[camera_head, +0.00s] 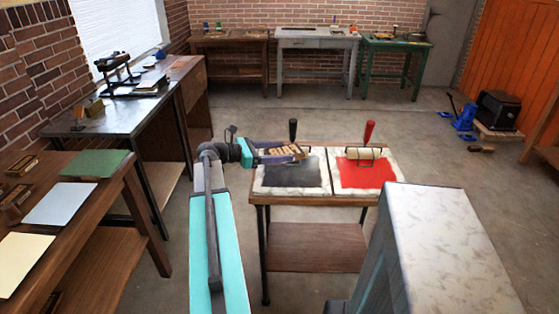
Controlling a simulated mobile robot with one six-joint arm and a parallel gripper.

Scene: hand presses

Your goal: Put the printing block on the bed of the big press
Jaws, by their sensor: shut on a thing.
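My gripper (288,153) is above the black ink slab (290,178) on the inking table. It is shut on a small tan, ridged block, which looks like the printing block (285,148). The fingers hide part of it, and I cannot tell if it touches the slab. The big press looks to be the black hand press (120,72) on the dark bench at the left, far from my gripper. Its flat bed (138,90) is small in the picture, and details on it are unclear.
A roller with a black handle (293,130) stands beside my gripper. A red-handled roller (369,132) rests on the red slab (366,175). Paper sheets (60,203) lie on the near left table. A blue jack (464,118) is at the right. Floor between bench and inking table is clear.

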